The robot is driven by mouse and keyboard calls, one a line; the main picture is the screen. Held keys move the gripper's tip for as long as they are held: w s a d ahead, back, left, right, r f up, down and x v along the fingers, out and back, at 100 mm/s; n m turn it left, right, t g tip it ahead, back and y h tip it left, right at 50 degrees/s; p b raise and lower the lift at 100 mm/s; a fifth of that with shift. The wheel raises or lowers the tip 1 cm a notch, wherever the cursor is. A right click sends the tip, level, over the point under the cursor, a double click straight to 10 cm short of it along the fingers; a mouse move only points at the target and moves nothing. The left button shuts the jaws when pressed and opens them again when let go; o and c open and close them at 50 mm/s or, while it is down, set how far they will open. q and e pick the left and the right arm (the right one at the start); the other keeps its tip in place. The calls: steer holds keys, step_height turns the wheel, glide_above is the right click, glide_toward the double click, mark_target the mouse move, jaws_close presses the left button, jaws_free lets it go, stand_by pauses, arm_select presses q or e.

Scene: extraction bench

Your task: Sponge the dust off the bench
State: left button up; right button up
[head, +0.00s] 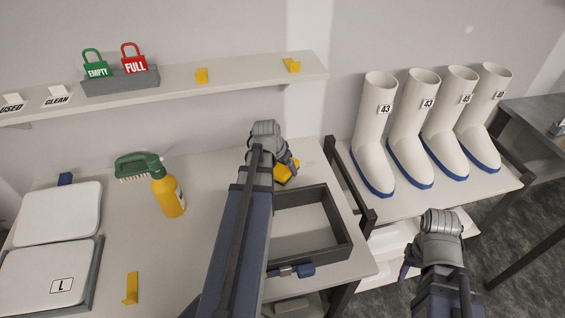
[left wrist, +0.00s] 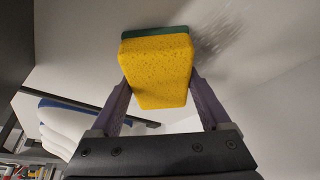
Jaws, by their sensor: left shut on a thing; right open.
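A yellow sponge with a green layer (left wrist: 155,68) is held between the fingers of my left gripper (left wrist: 158,95). In the head view the sponge (head: 286,172) shows partly behind my left wrist, near the back right of the bench (head: 225,160). A grey, streaky dust patch (left wrist: 218,32) lies on the pale surface just beyond and right of the sponge in the left wrist view. In the head view my arm hides this spot. I cannot tell whether the sponge touches the bench. My right gripper (head: 406,268) is open and empty, right of the bench and below the boots.
A grey open tray (head: 343,222) stands at the bench's right end, close to my left arm. A yellow spray bottle (head: 170,194), a green brush (head: 138,167) and white-lidded boxes (head: 58,212) stand left. A shelf (head: 230,82) runs above; white boots (head: 375,130) stand right.

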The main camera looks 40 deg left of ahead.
arm_select(q)
steer(key=shift+s+d, duration=0.2)
steer(key=shift+d, duration=0.05)
steer(key=shift+a, duration=0.1)
steer(key=shift+s+a+f, duration=0.1)
steer(key=shift+s+a, duration=0.7)
steer(key=shift+s, duration=0.2)
steer(key=shift+w+a, duration=1.2)
steer(key=shift+a, duration=0.15)
steer(key=shift+a, duration=0.1)
